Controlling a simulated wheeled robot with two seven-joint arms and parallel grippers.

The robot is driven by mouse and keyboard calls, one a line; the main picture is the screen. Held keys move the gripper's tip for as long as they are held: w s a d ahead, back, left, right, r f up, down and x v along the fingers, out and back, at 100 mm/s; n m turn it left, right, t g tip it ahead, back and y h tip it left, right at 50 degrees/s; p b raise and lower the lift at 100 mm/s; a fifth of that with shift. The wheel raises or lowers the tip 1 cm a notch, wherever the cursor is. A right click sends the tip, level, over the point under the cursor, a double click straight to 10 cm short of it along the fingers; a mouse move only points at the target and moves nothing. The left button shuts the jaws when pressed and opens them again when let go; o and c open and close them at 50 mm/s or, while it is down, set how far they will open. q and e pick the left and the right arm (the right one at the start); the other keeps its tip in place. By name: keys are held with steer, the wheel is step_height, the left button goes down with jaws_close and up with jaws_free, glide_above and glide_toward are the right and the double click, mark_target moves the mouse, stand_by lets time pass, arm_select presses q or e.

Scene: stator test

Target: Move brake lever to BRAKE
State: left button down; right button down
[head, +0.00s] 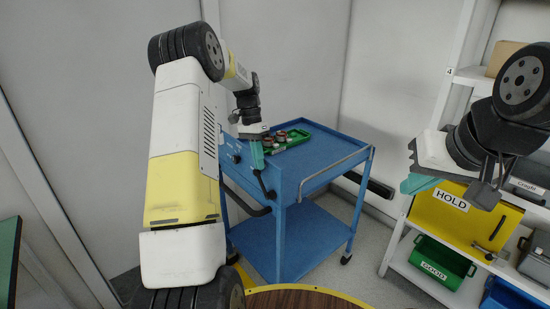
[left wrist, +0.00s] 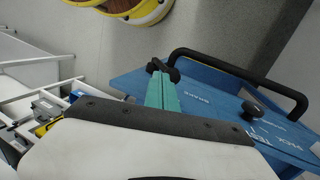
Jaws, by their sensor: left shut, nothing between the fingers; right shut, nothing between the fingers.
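The blue cart (head: 290,190) has a control panel on its front left side. A black lever with a round knob (head: 271,194) sticks out from it, just below my left gripper (head: 258,155). In the left wrist view a black knob (left wrist: 162,68) is right at the tips of my shut teal fingers (left wrist: 162,88); I cannot tell whether they touch. Faint upside-down lettering that looks like BRAKE (left wrist: 196,96) is on the blue panel beside the fingers. My right gripper (head: 420,183) is shut and empty, off to the right, away from the cart.
A second black knob (left wrist: 250,110) stands by the TEST lettering. A black handle bar (left wrist: 240,72) runs along the panel. A green tray (head: 290,141) with round parts is on the cart top. Shelves hold a yellow HOLD bin (head: 470,225) and a green GOOD bin (head: 440,263).

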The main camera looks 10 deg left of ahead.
arm_select(q)
steer(key=w+a+f, duration=0.1)
steer(key=a, duration=0.1)
steer(key=w+a+f, duration=0.2)
steer(key=shift+f, duration=0.2)
steer(key=shift+w+a+f, duration=0.3)
steer(key=shift+a+f, duration=0.05)
steer(key=shift+f, duration=0.25)
steer(key=shift+w+a+f, duration=0.25)
steer(key=shift+a+f, duration=0.05)
steer(key=shift+f, duration=0.3)
arm_select(e)
steer(key=shift+w+a, duration=0.25)
steer(key=shift+a, duration=0.1)
